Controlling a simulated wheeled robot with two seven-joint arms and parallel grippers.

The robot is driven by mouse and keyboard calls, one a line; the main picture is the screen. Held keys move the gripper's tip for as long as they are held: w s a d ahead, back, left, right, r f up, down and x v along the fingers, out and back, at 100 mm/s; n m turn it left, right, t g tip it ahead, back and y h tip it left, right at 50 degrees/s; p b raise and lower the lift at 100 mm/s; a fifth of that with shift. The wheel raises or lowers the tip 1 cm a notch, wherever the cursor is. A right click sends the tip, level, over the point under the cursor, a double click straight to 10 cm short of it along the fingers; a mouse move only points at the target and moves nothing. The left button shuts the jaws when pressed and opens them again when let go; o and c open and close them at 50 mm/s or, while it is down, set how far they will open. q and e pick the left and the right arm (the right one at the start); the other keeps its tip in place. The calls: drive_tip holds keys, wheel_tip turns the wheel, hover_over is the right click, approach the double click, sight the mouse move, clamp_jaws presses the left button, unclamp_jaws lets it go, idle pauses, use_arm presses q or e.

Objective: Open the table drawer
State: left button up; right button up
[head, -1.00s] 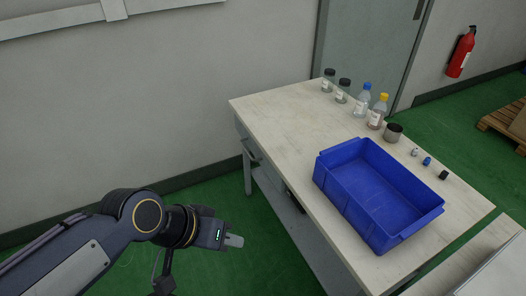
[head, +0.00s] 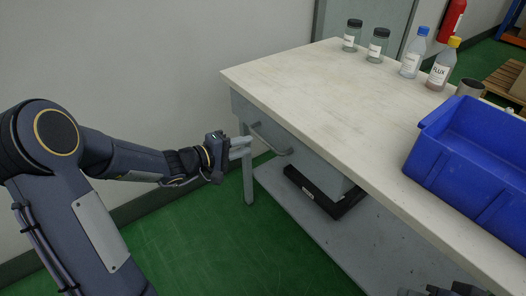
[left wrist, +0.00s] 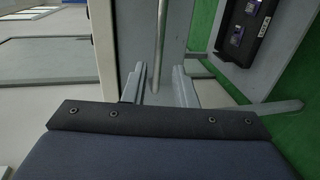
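The table (head: 330,85) has a grey drawer (head: 300,148) under its left end. A light metal bar handle (head: 268,141) is on the drawer front, and the drawer looks shut. My left gripper (head: 243,147) is at the table's left corner, with its fingers pointing at the handle. In the left wrist view the two fingers (left wrist: 158,84) are apart, and the handle bar (left wrist: 161,40) shows in line with the gap between them. I cannot tell how deep the bar sits. A dark part at the bottom right of the head view may be my right gripper (head: 440,290).
A blue bin (head: 470,160) and several bottles and jars, one a blue-capped bottle (head: 414,55), stand on the table. A black case (head: 325,190) lies on the lower shelf (head: 345,235). The green floor (head: 190,235) left of the table is clear.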

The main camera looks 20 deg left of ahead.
sight(263, 139)
use_arm(q)
drive_tip(key=b+x, duration=0.1)
drive_tip(key=x, duration=0.6)
drive_tip(key=shift+w+d+r, duration=0.1)
drive_tip(key=shift+d, duration=0.1)
drive_tip(key=shift+c, duration=0.2)
clamp_jaws()
